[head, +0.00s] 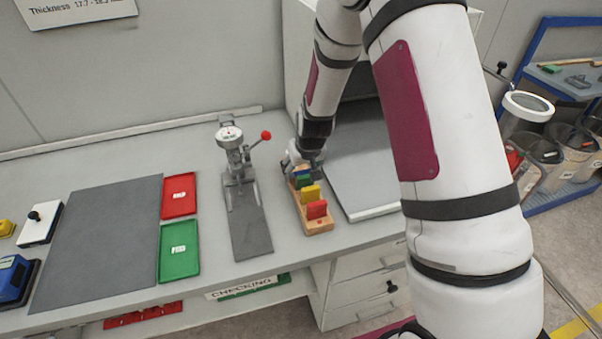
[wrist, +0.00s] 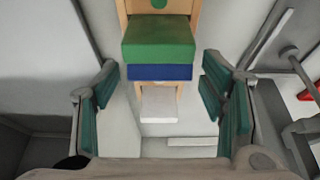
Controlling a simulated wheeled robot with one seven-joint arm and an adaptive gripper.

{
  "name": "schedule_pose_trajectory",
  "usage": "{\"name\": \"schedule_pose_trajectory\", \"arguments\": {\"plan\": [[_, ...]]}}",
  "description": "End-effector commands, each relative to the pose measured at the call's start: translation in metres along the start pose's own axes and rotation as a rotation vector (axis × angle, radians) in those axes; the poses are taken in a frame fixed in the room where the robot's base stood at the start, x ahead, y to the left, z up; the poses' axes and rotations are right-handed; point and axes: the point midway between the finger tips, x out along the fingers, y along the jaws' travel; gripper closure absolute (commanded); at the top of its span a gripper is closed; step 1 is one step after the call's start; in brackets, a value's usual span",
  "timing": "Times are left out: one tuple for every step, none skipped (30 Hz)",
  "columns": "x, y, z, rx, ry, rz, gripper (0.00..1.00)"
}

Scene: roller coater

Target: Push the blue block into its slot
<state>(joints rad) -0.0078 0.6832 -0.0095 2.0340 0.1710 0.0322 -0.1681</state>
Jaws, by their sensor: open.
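The blue block (wrist: 160,72) shows in the wrist view as a strip directly beside the green block (wrist: 158,38), which partly covers it. In the head view the green block (head: 304,182) stands at the far end of the wooden holder (head: 319,226), with the blue block mostly hidden by it and by my gripper. My gripper (wrist: 162,94) is open, with one finger on each side of the holder's line and nothing between them. Its fingertips appear apart from the blue block. The blue block's slot is hidden.
A yellow block (head: 311,194) and a red block (head: 317,209) stand nearer on the holder. A gauge stand with a red-knobbed lever (head: 240,160) is to the left. A grey sloped panel (head: 365,165) is close on the right. Red (head: 179,195) and green (head: 179,250) trays lie further left.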

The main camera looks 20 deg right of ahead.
Motion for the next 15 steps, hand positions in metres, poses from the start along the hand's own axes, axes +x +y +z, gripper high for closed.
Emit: {"name": "schedule_pose_trajectory", "arguments": {"plan": [[0.0003,0.0,-0.0001,0.0,0.0,0.0,0.35],[0.0003,0.0,-0.0001,0.0,0.0,0.0,0.35],[0.0002,0.0,-0.0002,0.0,0.0,0.0,0.35],[0.0002,0.0,-0.0002,0.0,0.0,0.0,0.35],[0.0002,0.0,-0.0002,0.0,0.0,0.0,0.35],[0.0001,0.0,-0.0002,0.0,0.0,0.0,0.4],[0.0001,0.0,-0.0002,0.0,0.0,0.0,0.46],[0.0,0.0001,-0.0002,0.0,0.0,0.0,0.53],[0.0,0.0001,-0.0002,0.0,0.0,0.0,0.62],[0.0,0.0001,-0.0002,0.0,0.0,0.0,0.69],[0.0,0.0001,-0.0002,0.0,0.0,0.0,0.76],[0.0,0.0001,-0.0002,0.0,0.0,0.0,0.84],[-0.0001,0.0001,-0.0002,0.0,0.0,0.0,0.85],[-0.0001,0.0001,-0.0001,0.0,0.0,0.0,0.85],[-0.0001,0.0,-0.0002,0.0,0.0,0.0,0.89]]}}
